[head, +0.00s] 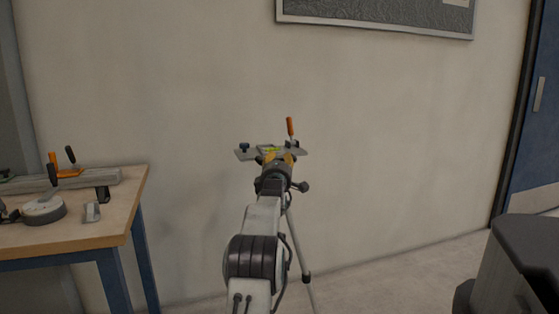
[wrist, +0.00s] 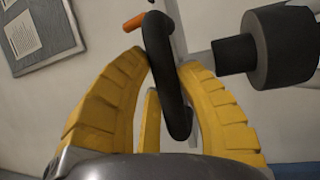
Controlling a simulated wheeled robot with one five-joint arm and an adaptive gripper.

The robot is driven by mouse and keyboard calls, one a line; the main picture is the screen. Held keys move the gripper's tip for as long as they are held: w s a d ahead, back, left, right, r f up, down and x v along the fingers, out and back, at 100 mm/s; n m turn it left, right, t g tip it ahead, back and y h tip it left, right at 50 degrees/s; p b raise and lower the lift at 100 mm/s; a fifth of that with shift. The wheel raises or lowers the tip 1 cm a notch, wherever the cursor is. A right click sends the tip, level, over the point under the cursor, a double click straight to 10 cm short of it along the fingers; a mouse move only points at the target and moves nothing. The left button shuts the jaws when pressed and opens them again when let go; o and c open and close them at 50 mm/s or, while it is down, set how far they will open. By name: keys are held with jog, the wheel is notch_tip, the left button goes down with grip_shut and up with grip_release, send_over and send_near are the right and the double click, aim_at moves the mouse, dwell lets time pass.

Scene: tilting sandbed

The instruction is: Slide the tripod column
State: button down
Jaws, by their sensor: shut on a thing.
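The tripod stands ahead of me, with a thin leg (head: 307,285) showing beside my arm. A flat grey plate (head: 244,154) is at its top, with an orange-handled lever (head: 290,127) standing upright on it. My gripper (head: 279,158) is at the tripod's upper part, just below the plate. In the wrist view its yellow fingers (wrist: 164,62) are closed around a black rounded handle (wrist: 167,80). A thick black knob (wrist: 280,47) sits right of the fingers. The tripod's column is mostly hidden by my arm and gripper.
A wooden-topped workbench (head: 100,228) with blue legs stands at the left, carrying a round grey disc (head: 44,211) and clamp-like tools. A plain wall (head: 400,140) is close behind the tripod. A dark grey object (head: 525,265) stands at the lower right. Floor shows between.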

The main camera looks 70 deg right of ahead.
jog(key=shift+w+f, duration=0.1)
jog(key=shift+f, duration=0.15)
jog(key=c, duration=1.1)
grip_release()
jog(key=shift+o, duration=1.3)
jog(key=shift+r, duration=0.2)
jog(key=shift+a, duration=0.15)
jog(key=v, duration=1.1)
jog(key=shift+a, duration=0.3)
